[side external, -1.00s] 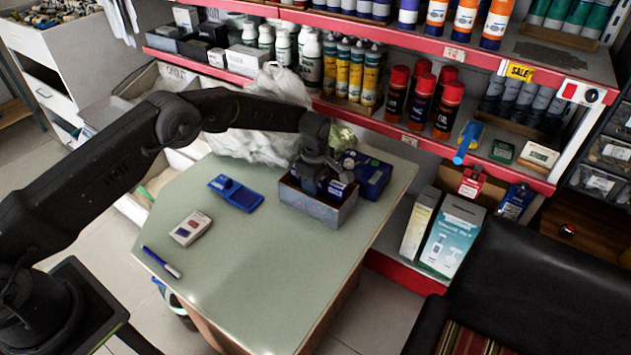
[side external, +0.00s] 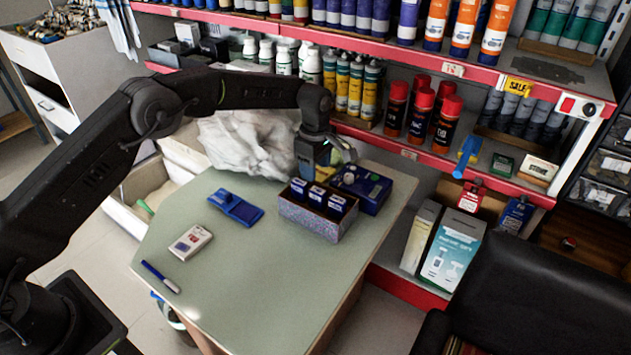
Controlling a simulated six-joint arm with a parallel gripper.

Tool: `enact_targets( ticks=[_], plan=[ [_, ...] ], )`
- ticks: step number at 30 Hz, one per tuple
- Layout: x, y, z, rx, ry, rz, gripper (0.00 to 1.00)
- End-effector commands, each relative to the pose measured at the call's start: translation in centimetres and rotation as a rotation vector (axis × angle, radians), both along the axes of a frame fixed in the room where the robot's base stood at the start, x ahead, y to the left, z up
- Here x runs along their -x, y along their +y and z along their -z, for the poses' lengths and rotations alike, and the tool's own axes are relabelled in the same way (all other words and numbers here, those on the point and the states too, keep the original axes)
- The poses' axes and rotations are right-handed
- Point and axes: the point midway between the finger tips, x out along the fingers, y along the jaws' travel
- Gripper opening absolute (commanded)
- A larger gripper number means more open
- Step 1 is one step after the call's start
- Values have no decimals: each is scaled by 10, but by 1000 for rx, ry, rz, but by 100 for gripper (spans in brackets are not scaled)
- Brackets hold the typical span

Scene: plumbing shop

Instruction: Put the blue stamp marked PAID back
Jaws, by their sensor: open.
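An open speckled box (side external: 308,219) stands near the right side of the pale green table. Three blue stamps with white-labelled tops sit upright in a row inside it: a left one (side external: 298,187), a middle one (side external: 316,195) and a right one (side external: 337,204). Their lettering is too small to read, so I cannot tell which says PAID. My gripper (side external: 326,168) is open and empty, above and just behind the box, apart from the stamps. Its fingertips are partly hard to make out.
A dark blue carton (side external: 368,190) stands right behind the box. A blue flat pad (side external: 236,208), a white device (side external: 190,242) and a pen (side external: 160,276) lie at left on the table (side external: 240,290). A white plastic bag (side external: 250,143) and shelves of bottles stand behind. The table's front is clear.

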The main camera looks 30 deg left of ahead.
Motion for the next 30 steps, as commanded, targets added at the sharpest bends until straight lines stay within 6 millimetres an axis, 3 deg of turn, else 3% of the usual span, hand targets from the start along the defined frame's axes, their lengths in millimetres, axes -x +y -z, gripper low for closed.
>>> enact_targets(
  ticks=[3, 14, 17, 20, 24, 30],
  plan=[
    [0, 0, -14, 0, -2, 0, 54],
    [2, 1, -28, 1, -8, 16, 54],
    [8, 5, -53, 3, -31, 78, 54],
    [25, 13, -94, 1, -70, 191, 54],
    [64, 26, -153, -15, -132, 391, 54],
    [137, 43, -215, -61, -217, 677, 54]
  ],
)
